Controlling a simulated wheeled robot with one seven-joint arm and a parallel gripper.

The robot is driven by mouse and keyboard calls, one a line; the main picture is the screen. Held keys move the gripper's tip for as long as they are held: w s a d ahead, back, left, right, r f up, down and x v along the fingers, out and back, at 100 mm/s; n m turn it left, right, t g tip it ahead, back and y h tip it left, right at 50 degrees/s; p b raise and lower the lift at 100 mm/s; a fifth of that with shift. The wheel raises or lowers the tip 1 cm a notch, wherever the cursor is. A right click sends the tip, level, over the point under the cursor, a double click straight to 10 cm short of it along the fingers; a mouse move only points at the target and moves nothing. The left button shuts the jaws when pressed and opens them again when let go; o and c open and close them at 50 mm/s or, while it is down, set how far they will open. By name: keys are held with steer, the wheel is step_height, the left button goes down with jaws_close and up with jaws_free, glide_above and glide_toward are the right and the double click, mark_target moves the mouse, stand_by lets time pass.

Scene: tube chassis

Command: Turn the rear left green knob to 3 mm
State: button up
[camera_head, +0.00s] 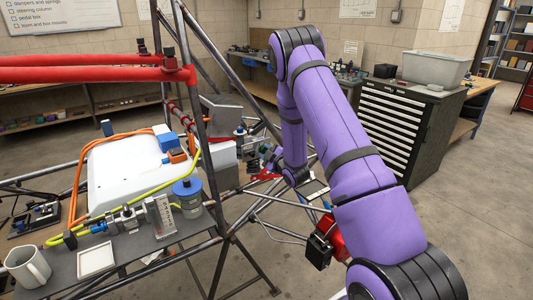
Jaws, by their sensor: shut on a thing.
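My purple arm reaches up and over, then down behind the tube frame. My gripper (254,156) is small and partly hidden at the arm's far end, among the parts right of the dark upright tube. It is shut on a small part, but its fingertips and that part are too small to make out. I cannot pick out a green knob with certainty. A white plate with scale marks (165,215) stands on the near dark shelf, and its reading is too small to tell.
The tube chassis (207,130) surrounds the work area, with red tubes (85,70) at upper left. A white box (125,175) with orange cables, a blue-topped cylinder (187,195) and a mug (28,268) sit at left. A drawer cabinet (400,130) stands behind right. The right floor is clear.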

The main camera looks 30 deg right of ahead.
steer(key=n, duration=0.4)
steer(key=shift+f+n, duration=0.1)
steer(key=shift+n, duration=0.2)
steer(key=n, duration=0.4)
steer(key=shift+n, duration=0.3)
steer(key=n, duration=0.3)
steer(key=shift+f+n, duration=0.1)
steer(key=shift+n, duration=0.2)
steer(key=n, duration=0.4)
steer(key=shift+n, duration=0.4)
steer(key=o, duration=0.9)
steer(key=s, duration=1)
steer(key=shift+s+d, duration=0.2)
steer(key=shift+s, duration=0.2)
